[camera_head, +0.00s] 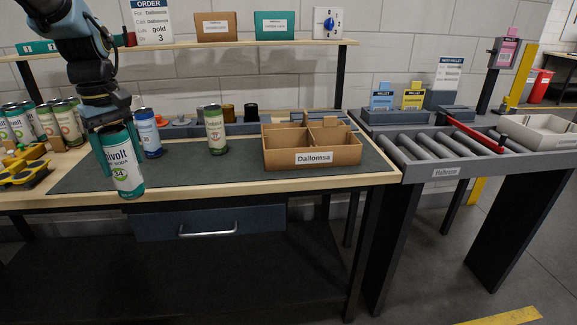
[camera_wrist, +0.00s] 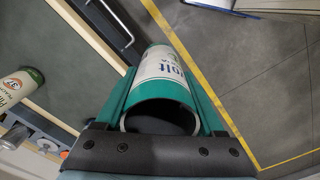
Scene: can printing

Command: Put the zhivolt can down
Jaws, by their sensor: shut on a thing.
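My gripper (camera_head: 115,142) points down at the left of the workbench, its teal fingers closed on the sides of the zhivolt can (camera_head: 123,165). The can is white with a green band and lettering ending in "ivolt", upright or nearly so, near the bench's front edge. Whether its base touches anything cannot be told. In the wrist view the can (camera_wrist: 165,82) sits between both fingers, with its round end facing the camera. The dark green mat (camera_head: 225,177) covers the middle of the bench.
A cardboard tray labelled Dallomsa (camera_head: 312,158) stands at the mat's right. A green-white can (camera_head: 215,130) and a blue can (camera_head: 148,133) stand behind. Several cans crowd the left, by a yellow fixture (camera_head: 22,167). A roller conveyor (camera_head: 440,146) is at right. The mat's centre is clear.

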